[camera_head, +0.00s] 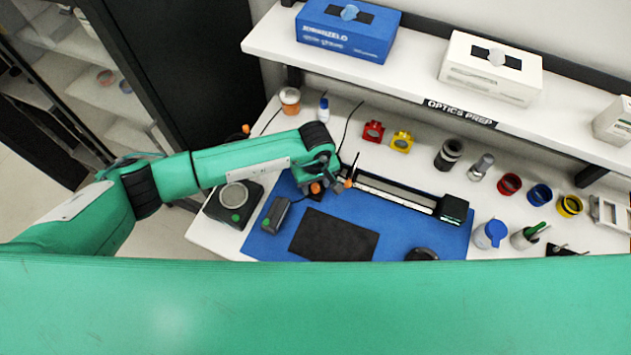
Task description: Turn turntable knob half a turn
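My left arm comes in from the left, and its gripper (332,186) is low over the blue mat (452,238), at the left end of a long dark rail with a silver top (395,194). Small orange parts show at the gripper, but its fingers are too small to tell whether they are open or shut. I cannot clearly make out the turntable knob; the gripper may hide it. A dark round piece (422,254) at the mat's near edge is partly hidden by my green body. My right gripper is not in view.
A black box with a pale round plate (234,197) and a small grey box (275,213) stand left of the gripper. A black sheet (334,238) lies on the mat. Red (373,131) and yellow (402,141) mounts stand behind. Bottles and coloured rings crowd the right, under a shelf (400,85).

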